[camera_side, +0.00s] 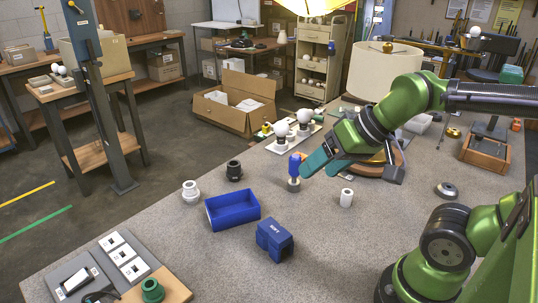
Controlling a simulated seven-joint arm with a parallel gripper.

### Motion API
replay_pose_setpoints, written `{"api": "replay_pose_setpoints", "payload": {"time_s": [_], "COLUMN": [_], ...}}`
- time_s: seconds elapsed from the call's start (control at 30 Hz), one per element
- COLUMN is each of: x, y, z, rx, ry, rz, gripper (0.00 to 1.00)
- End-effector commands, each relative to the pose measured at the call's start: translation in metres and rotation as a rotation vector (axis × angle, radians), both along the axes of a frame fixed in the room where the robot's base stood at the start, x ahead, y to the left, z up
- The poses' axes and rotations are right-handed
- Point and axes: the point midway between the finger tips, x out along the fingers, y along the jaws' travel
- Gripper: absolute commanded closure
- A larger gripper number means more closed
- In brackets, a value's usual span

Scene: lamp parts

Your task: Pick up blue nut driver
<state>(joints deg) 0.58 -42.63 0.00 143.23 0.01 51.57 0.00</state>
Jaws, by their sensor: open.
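The blue nut driver (294,165) stands upright on the grey speckled bench, near its middle, with its lower end at a small round grey base or holder. My gripper (308,169), with teal fingers, reaches in from the right and points down and left. Its fingertips are just right of the blue handle at about the same height in the picture. The jaws are open and hold nothing visible. From this one view I cannot tell the exact gap between fingers and handle.
A blue open bin (233,222) and a blue block-like box (274,240) stand in front. A white fitting (190,192), a black fitting (234,170) and a white cylinder (346,197) stand nearby. Bulbs on a white board (270,147) and a lamp with a cream shade (384,72) are behind.

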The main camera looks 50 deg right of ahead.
Motion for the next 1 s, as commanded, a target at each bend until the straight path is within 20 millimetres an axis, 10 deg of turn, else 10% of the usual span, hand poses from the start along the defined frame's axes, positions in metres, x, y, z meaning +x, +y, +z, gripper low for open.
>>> {"api": "replay_pose_setpoints", "payload": {"time_s": [0.6, 0.77, 1.0], "x": [0.122, 0.137, 0.150], "y": [-0.167, -0.181, -0.184], "z": [-0.042, -0.033, -0.074], "rx": [-0.224, -0.310, -0.311], "ry": [0.271, 0.247, 0.255], "rz": [-0.090, -0.007, 0.007], "gripper": [0.32, 0.32, 0.32]}}
